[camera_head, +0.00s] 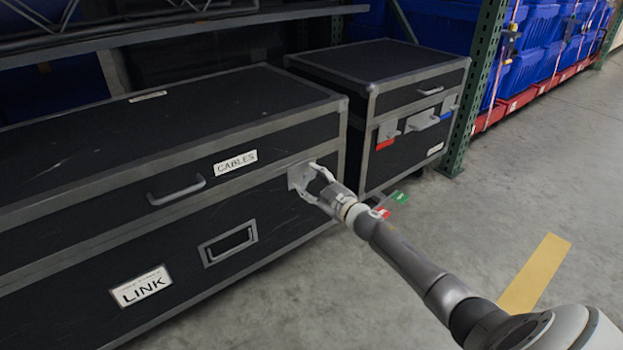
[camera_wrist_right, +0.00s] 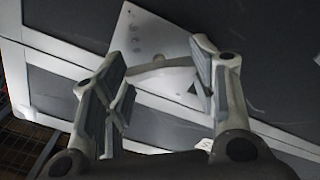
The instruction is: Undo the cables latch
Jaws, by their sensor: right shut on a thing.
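The black case (camera_head: 130,120) with grey metal edges carries a CABLES label (camera_head: 236,162) at the upper front. Its lid is down. The cables latch (camera_head: 299,173), a light metal plate, sits right of the label, across the lid seam. It also shows in the right wrist view (camera_wrist_right: 146,48), with a narrow lever between my fingers. My right gripper (camera_head: 318,178) reaches it from the right and is shut on the latch lever; the fingers hide part of it. It also shows in the wrist view (camera_wrist_right: 162,82). My left gripper is not in view.
The lid handle (camera_head: 176,190), a recessed handle (camera_head: 228,242) and a LINK label (camera_head: 141,286) are on the same front. A second black case (camera_head: 380,65) with red and blue latches stands behind right. A green rack post (camera_head: 478,80) is beside it. The floor at right is open.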

